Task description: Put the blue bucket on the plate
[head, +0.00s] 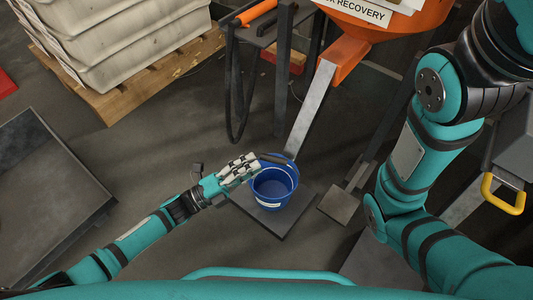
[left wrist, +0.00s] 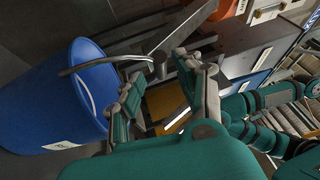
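The blue bucket (head: 273,187) stands upright at the centre of the head view, with a white label on its side. It appears over a flat grey plate (head: 291,225) at the foot of a grey post; its base contact is hard to see. The bucket's handle is raised, with a dark grip. My left gripper (head: 255,166) is at the bucket's rim, beside the handle. In the left wrist view the bucket (left wrist: 55,98) lies left and the handle grip (left wrist: 160,66) shows between the spread fingers, with no clear contact. My right arm shows, but its gripper does not.
A dark, low platform (head: 50,190) lies at left. A pallet (head: 150,80) with stacked pale sacks is behind it. A smaller grey foot plate (head: 338,205) is right of the bucket. An orange hopper (head: 400,25) stands at the back. Floor left of the bucket is clear.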

